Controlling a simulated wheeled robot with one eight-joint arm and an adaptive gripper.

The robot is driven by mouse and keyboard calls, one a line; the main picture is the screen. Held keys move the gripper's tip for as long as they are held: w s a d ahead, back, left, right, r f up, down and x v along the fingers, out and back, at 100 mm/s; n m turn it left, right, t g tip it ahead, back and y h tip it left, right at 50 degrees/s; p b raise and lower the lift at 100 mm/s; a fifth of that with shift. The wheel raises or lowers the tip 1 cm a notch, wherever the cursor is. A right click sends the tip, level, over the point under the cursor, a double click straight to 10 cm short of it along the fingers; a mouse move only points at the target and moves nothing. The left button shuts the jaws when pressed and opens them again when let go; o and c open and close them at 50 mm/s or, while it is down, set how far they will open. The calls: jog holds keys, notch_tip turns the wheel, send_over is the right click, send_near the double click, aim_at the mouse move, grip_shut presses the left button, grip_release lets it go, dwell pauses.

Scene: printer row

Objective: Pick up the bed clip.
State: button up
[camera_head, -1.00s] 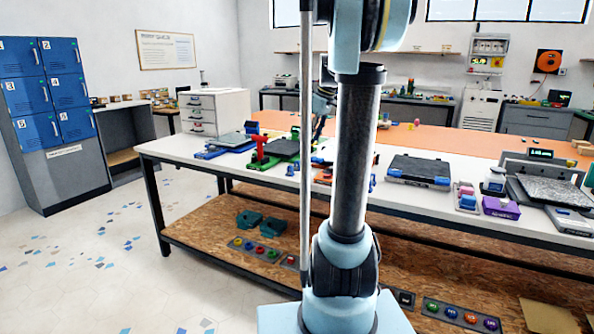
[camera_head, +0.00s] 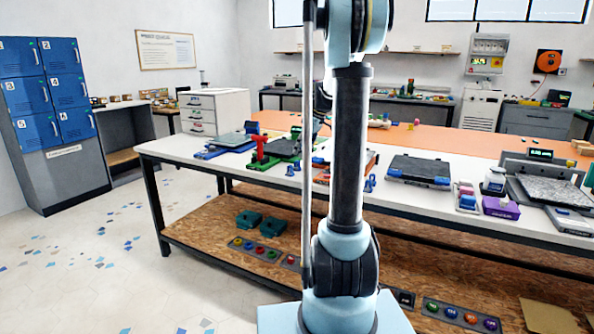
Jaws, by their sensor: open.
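I cannot pick out the bed clip for certain. Small blue pieces stand on the white table (camera_head: 205,170), one right of my arm (camera_head: 370,184) and one near the red-and-green printer (camera_head: 290,170); either is too small to name. A dark printer bed plate (camera_head: 418,168) with blue parts at its front edge lies right of my arm. My arm's dark upright link (camera_head: 348,150) stands in front of the table and hides part of its middle. My gripper does not show; it is out of frame or behind the arm.
The lower shelf (camera_head: 210,222) holds teal parts. Floor at left is clear.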

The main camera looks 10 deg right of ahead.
aim_at(297, 162)
jog(key=shift+x, duration=3.75)
jog(key=c, duration=1.1)
